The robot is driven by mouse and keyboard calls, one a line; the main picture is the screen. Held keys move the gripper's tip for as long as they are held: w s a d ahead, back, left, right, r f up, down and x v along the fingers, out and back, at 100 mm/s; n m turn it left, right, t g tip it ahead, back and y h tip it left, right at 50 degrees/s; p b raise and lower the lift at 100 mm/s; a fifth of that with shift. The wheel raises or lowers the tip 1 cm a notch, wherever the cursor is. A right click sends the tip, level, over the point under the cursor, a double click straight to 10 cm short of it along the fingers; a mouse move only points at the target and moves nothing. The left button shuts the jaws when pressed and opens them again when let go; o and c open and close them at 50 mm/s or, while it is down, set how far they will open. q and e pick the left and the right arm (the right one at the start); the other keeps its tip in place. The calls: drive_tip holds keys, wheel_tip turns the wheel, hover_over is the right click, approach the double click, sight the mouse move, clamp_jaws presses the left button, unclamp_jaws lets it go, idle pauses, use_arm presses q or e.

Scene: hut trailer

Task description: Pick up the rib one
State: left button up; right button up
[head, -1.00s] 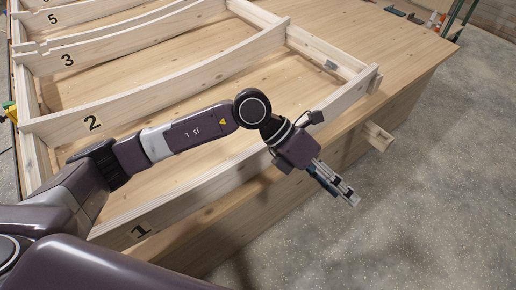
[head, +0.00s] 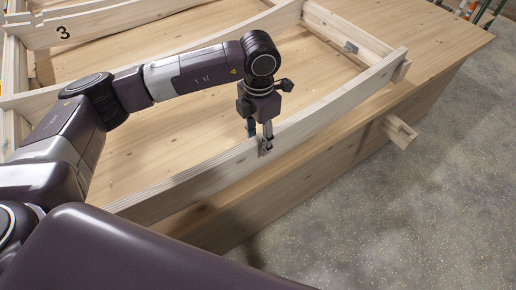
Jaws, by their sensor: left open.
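Rib one (head: 320,113) is the long, pale, slightly curved wooden beam nearest me, standing on edge at the front of the frame. Its number label does not show now; my arm and body cover its near-left end. My left gripper (head: 260,140) points down at the middle of rib one, with its fingers open. A fingertip shows against the rib's front face and the other finger is near the top edge. I cannot tell whether they touch the wood. My right gripper is not in view.
Rib three (head: 110,27) and other ribs lie farther back. An end beam (head: 345,40) with a metal bracket joins the ribs at the right. A short wooden block (head: 399,132) sticks out from the wooden table (head: 440,50). The speckled floor at right is clear.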

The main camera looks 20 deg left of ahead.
sight(258, 139)
use_arm(q)
wheel_tip(258, 139, down, 3)
drive_tip(key=shift+a+p, duration=0.15)
drive_tip(key=shift+p, duration=0.3)
wheel_tip(258, 139, down, 4)
drive_tip(key=shift+w+r+p, duration=0.1)
drive_tip(key=shift+r+p, duration=0.1)
drive_tip(key=shift+p, duration=0.1)
drive_tip(key=shift+c, duration=1)
clamp_jaws()
drive_tip(key=shift+w+r, duration=0.15)
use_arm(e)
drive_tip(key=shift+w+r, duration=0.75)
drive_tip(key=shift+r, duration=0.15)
